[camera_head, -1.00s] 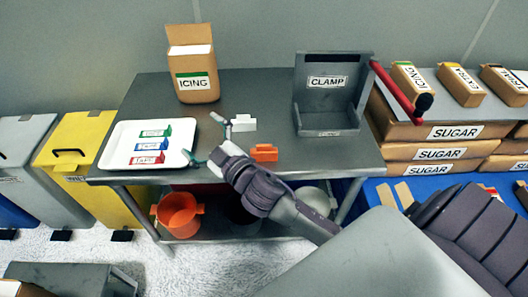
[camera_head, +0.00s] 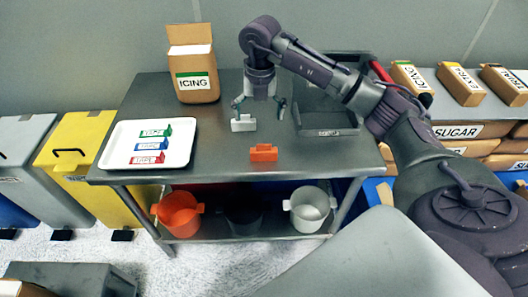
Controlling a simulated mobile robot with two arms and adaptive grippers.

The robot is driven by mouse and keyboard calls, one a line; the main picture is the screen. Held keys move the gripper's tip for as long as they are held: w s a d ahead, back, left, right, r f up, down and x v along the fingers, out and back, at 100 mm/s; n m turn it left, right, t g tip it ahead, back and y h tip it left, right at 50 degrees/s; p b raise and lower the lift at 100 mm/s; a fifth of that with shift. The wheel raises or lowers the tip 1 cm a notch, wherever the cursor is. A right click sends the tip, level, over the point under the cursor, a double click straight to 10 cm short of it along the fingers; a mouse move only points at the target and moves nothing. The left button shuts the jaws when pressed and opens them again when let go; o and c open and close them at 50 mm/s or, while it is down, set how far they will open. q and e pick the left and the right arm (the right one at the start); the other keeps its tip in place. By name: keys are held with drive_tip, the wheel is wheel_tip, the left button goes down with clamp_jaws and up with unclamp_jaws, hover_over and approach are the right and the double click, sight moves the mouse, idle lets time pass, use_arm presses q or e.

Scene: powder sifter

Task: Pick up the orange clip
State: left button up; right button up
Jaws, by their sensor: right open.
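The orange clip (camera_head: 263,153) lies on the grey metal table (camera_head: 225,155), near its front edge. A white clip (camera_head: 243,123) sits a little behind it and to its left. My right gripper (camera_head: 259,110) points down from above, with its two fingers spread open and empty. It is behind the orange clip and apart from it, with the white clip near its left finger. My left gripper is not in view.
A white tray (camera_head: 115,147) with green, blue and red labelled clips is at the table's left. A grey clamp holder (camera_head: 328,118) is at right, partly behind my arm. Buckets (camera_head: 180,214) sit on the shelf below.

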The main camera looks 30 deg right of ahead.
sight(264, 145)
drive_tip(key=f, duration=0.5)
drive_tip(key=f+p, duration=0.1)
drive_tip(key=f, duration=0.2)
drive_tip(key=shift+s+d+f, duration=0.1)
drive_tip(key=shift+s+d, duration=0.05)
drive_tip(key=shift+d, duration=0.25)
drive_tip(key=f, duration=0.2)
drive_tip(key=s+f+p, duration=0.1)
drive_tip(key=f, duration=0.1)
drive_tip(key=shift+a+f, duration=0.1)
drive_tip(key=shift+f, duration=0.6)
drive_tip(key=c, duration=0.8)
